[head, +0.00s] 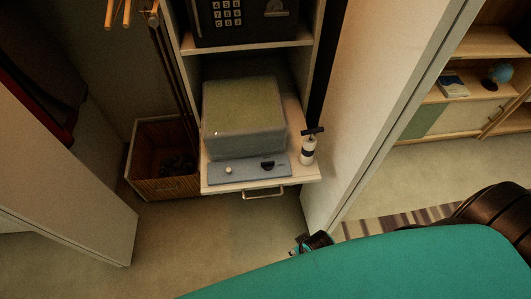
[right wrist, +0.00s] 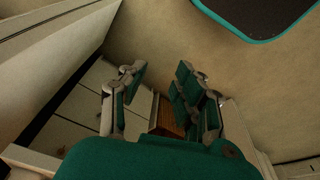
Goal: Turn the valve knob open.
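A grey box-shaped unit (head: 243,115) sits on a pale pull-out shelf in the cabinet. Its blue-grey front panel (head: 247,172) carries a dark knob (head: 268,165) on the right and a small pale button (head: 228,170) on the left. A small white cylinder with a black T-shaped handle (head: 308,148) stands at the shelf's right edge. I cannot tell for certain which part is the valve knob. My right gripper (head: 315,242) shows partly, low in front of the cabinet. In the right wrist view its fingers (right wrist: 158,97) are apart with nothing between them. My left gripper is out of view.
A black safe with a keypad (head: 243,20) is on the shelf above. A wicker basket (head: 163,185) stands left of the unit. An open white door (head: 80,175) is at the left, a pale panel (head: 375,95) at the right. The floor in front is clear.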

